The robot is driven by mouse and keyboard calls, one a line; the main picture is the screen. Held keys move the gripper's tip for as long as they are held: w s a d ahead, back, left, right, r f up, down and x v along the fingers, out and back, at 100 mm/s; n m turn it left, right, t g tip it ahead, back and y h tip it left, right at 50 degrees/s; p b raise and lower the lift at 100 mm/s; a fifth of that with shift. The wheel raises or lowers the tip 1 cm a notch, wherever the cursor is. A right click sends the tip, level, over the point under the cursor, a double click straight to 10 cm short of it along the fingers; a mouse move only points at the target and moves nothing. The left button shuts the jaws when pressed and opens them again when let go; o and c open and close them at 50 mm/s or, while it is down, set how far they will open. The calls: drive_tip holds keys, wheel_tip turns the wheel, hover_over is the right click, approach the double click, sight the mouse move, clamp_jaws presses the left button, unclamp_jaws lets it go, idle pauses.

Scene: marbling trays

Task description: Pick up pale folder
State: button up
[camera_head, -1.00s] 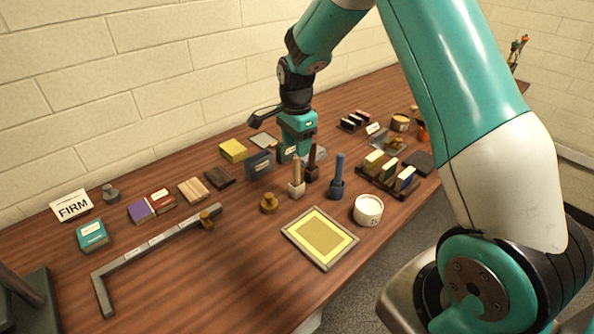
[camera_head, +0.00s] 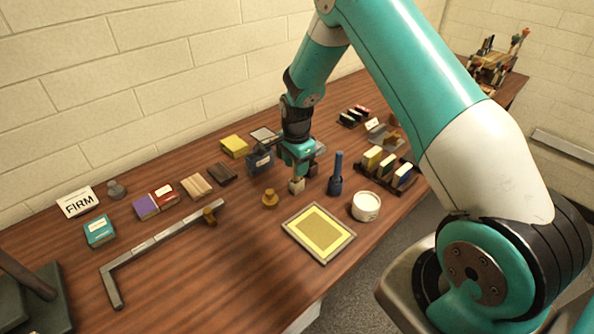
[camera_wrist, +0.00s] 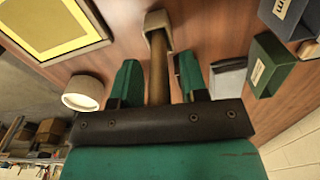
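The pale folder appears to be the upright tool with a pale block foot (camera_head: 297,187) on the table. In the wrist view its brown wooden handle (camera_wrist: 158,75) runs between the two green fingers, with the pale foot (camera_wrist: 156,20) beyond the fingertips. My gripper (camera_wrist: 158,65) is open around the handle, with a gap showing on each side. In the head view my gripper (camera_head: 298,168) is above the pale foot and hides the handle. A dark tool (camera_head: 315,171) beside it is mostly hidden by my gripper.
A framed yellow tray (camera_head: 296,247) lies in front.

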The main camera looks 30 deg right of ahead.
clamp_jaws()
drive_tip(key=shift+r, duration=0.15)
